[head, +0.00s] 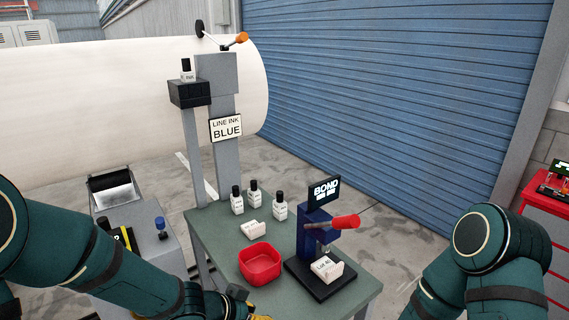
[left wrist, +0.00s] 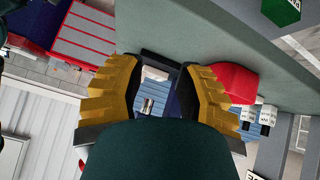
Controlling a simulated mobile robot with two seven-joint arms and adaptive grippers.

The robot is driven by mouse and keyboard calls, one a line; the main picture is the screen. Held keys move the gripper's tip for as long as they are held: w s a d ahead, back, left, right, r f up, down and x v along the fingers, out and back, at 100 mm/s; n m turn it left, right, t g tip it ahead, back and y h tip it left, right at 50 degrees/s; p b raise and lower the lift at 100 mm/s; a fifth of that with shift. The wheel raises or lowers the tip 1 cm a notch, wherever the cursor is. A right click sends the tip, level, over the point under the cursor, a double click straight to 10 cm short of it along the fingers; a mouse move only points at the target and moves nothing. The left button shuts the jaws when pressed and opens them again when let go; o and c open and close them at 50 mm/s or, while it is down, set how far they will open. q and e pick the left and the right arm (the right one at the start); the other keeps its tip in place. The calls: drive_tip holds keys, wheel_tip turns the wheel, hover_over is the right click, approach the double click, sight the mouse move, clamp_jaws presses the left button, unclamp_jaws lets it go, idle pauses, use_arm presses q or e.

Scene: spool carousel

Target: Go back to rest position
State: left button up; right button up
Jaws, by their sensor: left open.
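My left arm comes in from the left of the head view and reaches to the near edge of the green table (head: 213,239). Only a yellow bit of my left gripper (head: 262,317) shows there, at the bottom edge. In the left wrist view my left gripper (left wrist: 160,68) has its two yellow fingers spread apart, with nothing held between them. My right arm is bent at the lower right of the head view; its gripper is out of the picture.
The table carries a red bowl (head: 260,263), several white bottles (head: 279,209) and a dark blue press (head: 314,237) with a red handle. A red cabinet (head: 548,215) is at far right.

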use_arm(q)
drive_tip(key=s+a+f+n+g+y, duration=0.1)
drive_tip(key=s+f+n, duration=0.3)
drive_tip(key=f, duration=0.5)
drive_tip(key=s+a+f+n+g+y, duration=0.2)
drive_tip(key=s+a+f+n, duration=0.1)
drive_tip(key=s+f+n, duration=0.2)
wheel_tip(320, 180, down, 5)
drive_tip(key=shift+s+r+n, duration=0.1)
drive_tip(key=shift+s+n, duration=0.2)
drive_tip(key=shift+s, duration=0.65)
